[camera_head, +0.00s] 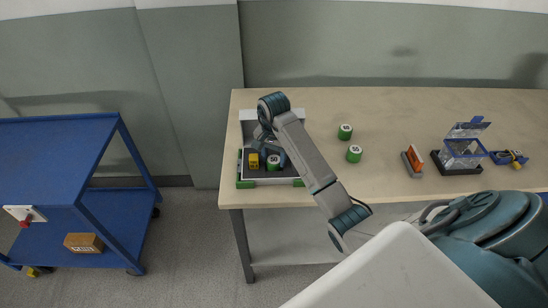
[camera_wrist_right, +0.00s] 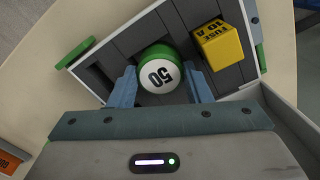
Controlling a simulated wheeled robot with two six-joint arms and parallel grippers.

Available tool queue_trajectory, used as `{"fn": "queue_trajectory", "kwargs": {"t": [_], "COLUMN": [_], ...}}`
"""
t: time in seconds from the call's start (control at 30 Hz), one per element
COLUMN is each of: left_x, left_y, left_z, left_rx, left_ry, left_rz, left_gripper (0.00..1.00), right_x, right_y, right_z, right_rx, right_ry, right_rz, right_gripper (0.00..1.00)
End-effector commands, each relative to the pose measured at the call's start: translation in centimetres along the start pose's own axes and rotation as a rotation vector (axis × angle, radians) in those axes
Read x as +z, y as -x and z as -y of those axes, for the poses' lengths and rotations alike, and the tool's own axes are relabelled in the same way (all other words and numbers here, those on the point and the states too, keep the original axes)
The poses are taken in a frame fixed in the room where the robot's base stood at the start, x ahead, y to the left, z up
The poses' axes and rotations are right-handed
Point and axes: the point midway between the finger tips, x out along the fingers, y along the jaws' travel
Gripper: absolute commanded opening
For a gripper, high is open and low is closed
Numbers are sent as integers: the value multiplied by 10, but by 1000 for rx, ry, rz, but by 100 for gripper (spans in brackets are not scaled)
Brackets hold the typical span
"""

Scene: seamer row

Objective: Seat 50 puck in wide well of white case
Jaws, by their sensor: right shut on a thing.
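The white case (camera_head: 246,131) stands open on the left part of the table, its dark insert (camera_wrist_right: 191,15) divided into wells. My right gripper (camera_wrist_right: 165,84) is shut on the green 50 puck (camera_wrist_right: 159,75), one finger on each side of it. The puck has a white top marked 50. In the head view the puck (camera_head: 273,161) shows over the case interior, right of a yellow block. Whether it touches the well floor I cannot tell. My left gripper is not in view.
A yellow fuse block (camera_wrist_right: 220,46) sits in the case beside the puck. Two more green pucks (camera_head: 345,131) (camera_head: 354,153) stand right of the case. Farther right are an orange item (camera_head: 413,159) and a clear-walled device (camera_head: 464,146). A blue cart (camera_head: 75,190) stands left.

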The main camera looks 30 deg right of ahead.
Motion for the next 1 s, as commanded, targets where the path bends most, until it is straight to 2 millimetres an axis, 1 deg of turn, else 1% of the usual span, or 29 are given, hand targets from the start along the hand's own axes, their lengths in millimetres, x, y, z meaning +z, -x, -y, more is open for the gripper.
{"fn": "queue_trajectory", "kwargs": {"t": [0.03, 0.07, 0.1, 0.4, 0.57, 0.77, 1.0], "left_x": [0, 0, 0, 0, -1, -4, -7], "left_y": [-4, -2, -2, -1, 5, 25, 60], "left_z": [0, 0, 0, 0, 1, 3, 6], "left_rx": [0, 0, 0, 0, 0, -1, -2], "left_ry": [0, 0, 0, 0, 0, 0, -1], "left_rz": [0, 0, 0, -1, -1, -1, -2], "left_gripper": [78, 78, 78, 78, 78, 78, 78], "right_x": [0, 0, 0, 0, 0, 0, 0], "right_y": [-4, -2, -2, -1, 5, 28, 64], "right_z": [0, 0, 0, 0, 0, 0, 0], "right_rx": [0, 0, 0, 0, 0, -1, 0], "right_ry": [0, 0, 0, 0, 0, 0, 0], "right_rz": [0, 0, 0, 0, 0, 0, 0], "right_gripper": [20, 48, 53, 53, 53, 53, 53]}}
